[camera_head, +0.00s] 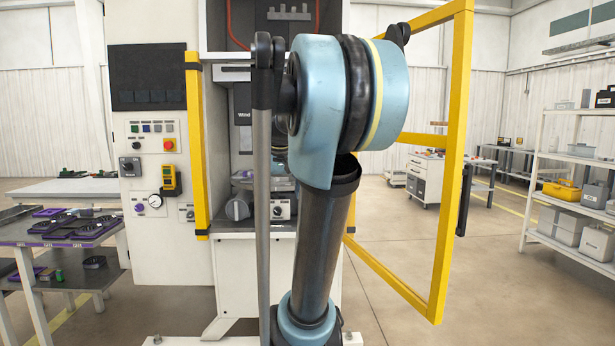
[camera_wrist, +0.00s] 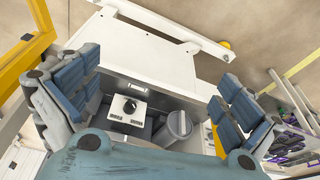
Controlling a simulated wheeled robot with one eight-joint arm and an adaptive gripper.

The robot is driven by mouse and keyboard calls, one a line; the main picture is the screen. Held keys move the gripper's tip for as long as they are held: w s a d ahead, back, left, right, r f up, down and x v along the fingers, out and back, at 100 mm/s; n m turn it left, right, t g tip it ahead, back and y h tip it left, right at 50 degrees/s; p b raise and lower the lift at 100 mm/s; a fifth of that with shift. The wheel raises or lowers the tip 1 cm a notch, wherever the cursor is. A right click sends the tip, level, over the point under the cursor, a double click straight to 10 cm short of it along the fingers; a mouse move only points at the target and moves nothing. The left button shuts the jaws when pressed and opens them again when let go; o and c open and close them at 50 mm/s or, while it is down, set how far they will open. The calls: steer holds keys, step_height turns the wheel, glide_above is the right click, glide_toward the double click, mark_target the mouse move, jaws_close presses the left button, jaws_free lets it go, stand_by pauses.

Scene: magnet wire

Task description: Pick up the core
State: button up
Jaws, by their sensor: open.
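I cannot single out the core with certainty. Dark round pieces (camera_head: 94,262) lie on the side table at the left in the head view, some of them in purple trays (camera_head: 85,229), too small to identify. The purple trays also show at the right edge of the wrist view (camera_wrist: 290,146). My gripper (camera_wrist: 155,98) is open, its blue-grey padded fingers wide apart and nothing between them. In the head view my own arm hides the gripper.
The winding machine (camera_head: 151,240) stands ahead with its yellow-framed door (camera_head: 441,190) swung open to the right.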

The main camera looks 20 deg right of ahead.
steer(key=w+d+r+m, duration=0.1)
steer(key=w+d+r, duration=0.4)
steer(key=w, duration=0.5)
steer(key=w+d+r, duration=0.5)
steer(key=w+d, duration=0.1)
steer(key=w, duration=0.4)
steer(key=w+d+r+m, duration=0.1)
steer(key=w+d+r, duration=0.4)
steer(key=w, duration=0.5)
steer(key=w+d+t+h, duration=0.1)
steer(key=w+d, duration=0.8)
steer(key=x, duration=1.6)
steer(key=shift+w+f, duration=0.1)
steer(key=shift+f, duration=0.05)
steer(key=c, duration=1.6)
